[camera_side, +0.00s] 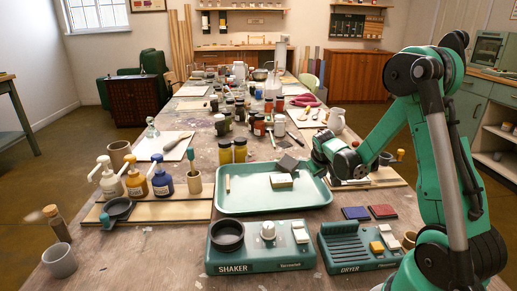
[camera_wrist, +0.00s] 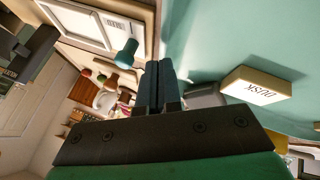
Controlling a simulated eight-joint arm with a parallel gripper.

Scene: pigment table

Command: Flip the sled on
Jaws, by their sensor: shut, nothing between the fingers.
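I cannot tell for sure which thing is the sled; no label with that word is readable. A cream block (camera_side: 281,180) lies in the green tray (camera_side: 235,203); in the wrist view the block (camera_wrist: 257,86) bears the word DUSK. The shaker (camera_side: 250,259) has a pale switch-like part (camera_side: 300,234) at its right. The dryer (camera_side: 345,255) has a yellow part (camera_side: 377,247) and a pale part (camera_side: 388,236). My gripper (camera_wrist: 155,72) is shut and empty, its dark fingers together. In the side view it is by the tray's far right part, apart from the shaker and dryer; its tips are unclear there.
A grey flat thing (camera_wrist: 205,96) shows between my fingers and the cream block. Pump bottles (camera_side: 135,181) stand left of the tray. A blue pad (camera_side: 355,213) and a red pad (camera_side: 382,211) lie behind the dryer. Jars (camera_side: 240,150) stand beyond the tray.

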